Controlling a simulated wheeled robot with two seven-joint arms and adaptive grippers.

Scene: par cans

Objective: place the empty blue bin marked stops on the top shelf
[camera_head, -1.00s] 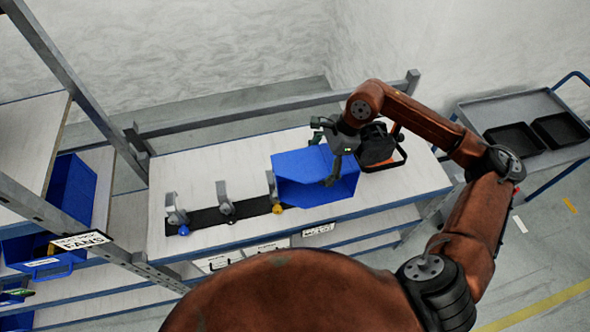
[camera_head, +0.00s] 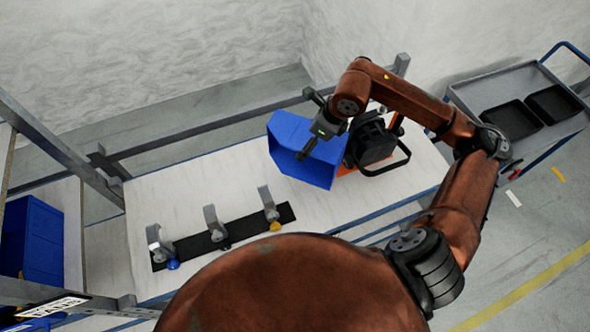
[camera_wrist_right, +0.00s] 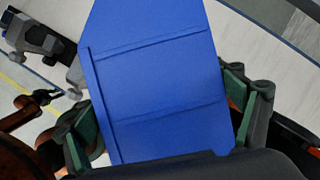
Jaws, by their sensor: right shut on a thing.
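The blue bin (camera_head: 303,150) is above the white bench in the head view, tilted, with its open side toward the lower left. My right gripper (camera_head: 318,138) is shut on the bin's upper right side. In the right wrist view the bin (camera_wrist_right: 160,80) fills the middle, between the green pads of the right gripper (camera_wrist_right: 160,130). No marking shows on the bin's visible faces. A shelf rack (camera_head: 60,150) stands at the left, but its top shelf is barely in view. My left gripper is not in view.
The white bench (camera_head: 180,195) holds a black strip with several clamps (camera_head: 217,235). A black and orange machine (camera_head: 372,145) stands right of the bin. Another blue bin (camera_head: 38,240) sits in the left rack. A grey cart with black trays (camera_head: 512,118) is far right.

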